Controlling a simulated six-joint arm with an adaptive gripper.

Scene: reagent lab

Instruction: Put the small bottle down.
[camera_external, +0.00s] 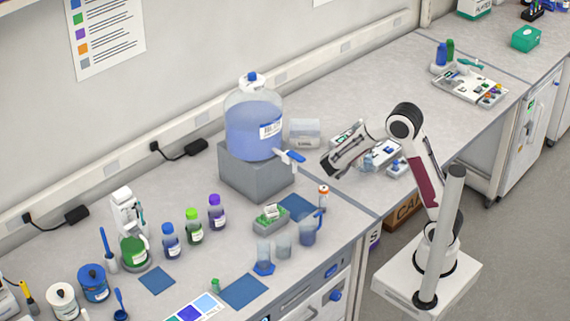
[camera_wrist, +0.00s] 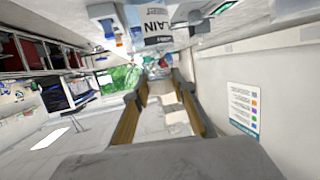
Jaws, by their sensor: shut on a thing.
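My gripper (camera_external: 334,158) is stretched out to the left above the bench in the external view, to the right of the large jug. In the wrist view its two fingers (camera_wrist: 158,92) stand on either side of a pale, partly clear thing (camera_wrist: 168,104), which I take for the small bottle. The gripper is shut on it. Its outline is blurred, and its cap and base cannot be made out. In the external view the held bottle cannot be told apart from the gripper and the clutter behind it.
A large jug of blue liquid (camera_external: 252,130) stands on a grey block (camera_external: 240,173). A clear container (camera_external: 304,133) is right of it. Several small bottles, including a purple one (camera_external: 217,212), stand at left front. A blue mat (camera_external: 244,291) lies bare near the front edge.

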